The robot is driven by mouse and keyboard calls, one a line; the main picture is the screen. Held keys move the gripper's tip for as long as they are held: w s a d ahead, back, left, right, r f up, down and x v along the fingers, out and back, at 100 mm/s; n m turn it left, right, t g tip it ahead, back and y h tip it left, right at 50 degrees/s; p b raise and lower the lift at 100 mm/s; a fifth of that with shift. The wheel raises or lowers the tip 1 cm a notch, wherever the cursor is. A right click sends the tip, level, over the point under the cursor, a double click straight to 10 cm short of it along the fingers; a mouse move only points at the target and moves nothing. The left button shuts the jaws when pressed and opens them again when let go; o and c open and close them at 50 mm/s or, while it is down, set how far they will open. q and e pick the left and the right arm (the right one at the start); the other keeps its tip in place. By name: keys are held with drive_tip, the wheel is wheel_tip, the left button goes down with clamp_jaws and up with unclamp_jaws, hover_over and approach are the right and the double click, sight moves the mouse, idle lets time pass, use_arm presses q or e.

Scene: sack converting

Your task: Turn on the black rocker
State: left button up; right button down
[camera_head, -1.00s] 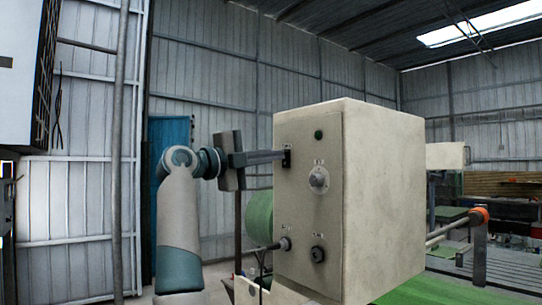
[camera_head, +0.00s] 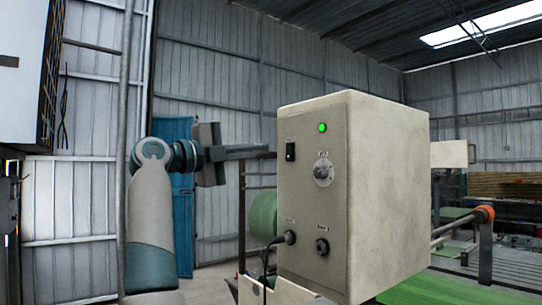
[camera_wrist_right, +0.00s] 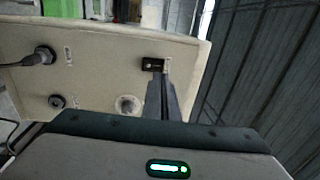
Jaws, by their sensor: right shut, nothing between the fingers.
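The black rocker (camera_head: 290,151) sits near the upper left of the beige control box's front panel (camera_head: 305,215). A green lamp (camera_head: 322,127) above it is lit. My right gripper (camera_head: 272,151) is shut and empty, its fingertips a short way left of the rocker in the head view. In the right wrist view the shut fingers (camera_wrist_right: 163,90) point at the panel, close to the rocker (camera_wrist_right: 153,65); I cannot tell the exact gap there. My left gripper is not in view.
A knob (camera_head: 323,171) is below the rocker. A plugged cable (camera_head: 288,238) and a socket (camera_head: 322,247) are lower on the panel. A green roll (camera_head: 262,215) stands behind the box at left. An orange-ended bar (camera_head: 485,214) sticks out at right.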

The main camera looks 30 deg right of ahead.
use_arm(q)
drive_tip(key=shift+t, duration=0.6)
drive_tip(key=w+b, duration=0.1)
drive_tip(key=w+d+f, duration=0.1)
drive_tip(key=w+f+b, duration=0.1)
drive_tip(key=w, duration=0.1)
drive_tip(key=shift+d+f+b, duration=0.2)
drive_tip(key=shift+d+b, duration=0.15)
use_arm(e)
drive_tip(key=a+f, duration=0.1)
drive_tip(key=a, duration=1)
drive_tip(key=shift+s+f, duration=0.15)
drive_tip(key=shift+s, duration=0.3)
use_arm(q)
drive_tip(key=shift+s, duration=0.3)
